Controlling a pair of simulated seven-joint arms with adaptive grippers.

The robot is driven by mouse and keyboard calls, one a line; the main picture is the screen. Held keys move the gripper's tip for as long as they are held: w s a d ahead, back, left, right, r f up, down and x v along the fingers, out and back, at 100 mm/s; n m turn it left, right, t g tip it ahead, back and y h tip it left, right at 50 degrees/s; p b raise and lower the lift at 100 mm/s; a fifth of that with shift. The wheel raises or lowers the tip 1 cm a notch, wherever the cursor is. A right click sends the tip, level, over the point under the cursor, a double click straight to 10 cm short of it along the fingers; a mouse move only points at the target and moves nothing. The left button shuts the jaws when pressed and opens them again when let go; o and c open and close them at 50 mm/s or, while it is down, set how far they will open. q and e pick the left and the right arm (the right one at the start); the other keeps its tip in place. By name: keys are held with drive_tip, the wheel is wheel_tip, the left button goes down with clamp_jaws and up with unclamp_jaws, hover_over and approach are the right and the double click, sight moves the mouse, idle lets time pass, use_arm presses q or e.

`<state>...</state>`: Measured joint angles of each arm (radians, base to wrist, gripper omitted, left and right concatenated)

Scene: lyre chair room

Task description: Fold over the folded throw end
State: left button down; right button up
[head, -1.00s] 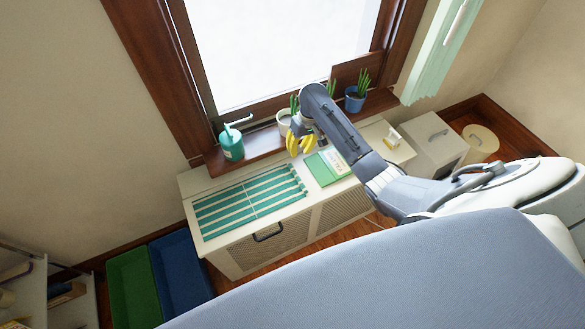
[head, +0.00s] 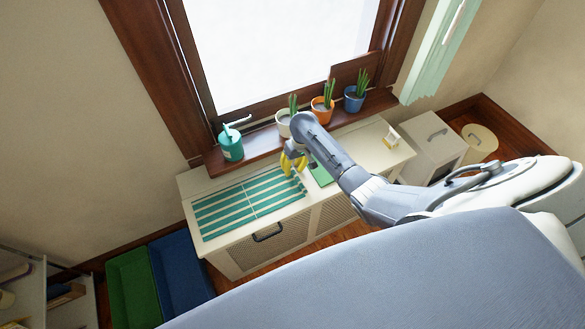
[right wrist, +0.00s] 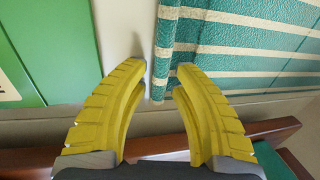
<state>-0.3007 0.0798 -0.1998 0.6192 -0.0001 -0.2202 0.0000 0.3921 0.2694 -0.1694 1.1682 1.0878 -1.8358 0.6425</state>
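The throw (head: 245,203), teal with white stripes, lies flat on the cabinet top. In the right wrist view its folded end (right wrist: 250,33) shows as layered cloth with a double edge. My right gripper (head: 293,166), with yellow fingers, is at the right end of the throw. In the right wrist view the gripper (right wrist: 161,70) is open, with the throw's edge between the fingertips; one tip is over the cloth and the other over bare cabinet top. I cannot tell whether the fingers touch the cloth. My left gripper is not in view.
A green book (head: 321,176) lies right of the throw, partly behind my right arm. A teal watering can (head: 231,146) and potted plants, including an orange pot (head: 322,110), stand on the windowsill. The cabinet top (head: 370,147) is partly clear at right.

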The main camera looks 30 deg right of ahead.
clamp_jaws()
idle(0.5)
drive_tip(key=a+r+h, duration=0.4)
drive_tip(key=r+h, duration=0.1)
drive_tip(key=r, duration=0.6)
drive_tip(key=shift+a+r+h, duration=0.3)
drive_tip(key=shift+a, duration=0.05)
idle(0.3)
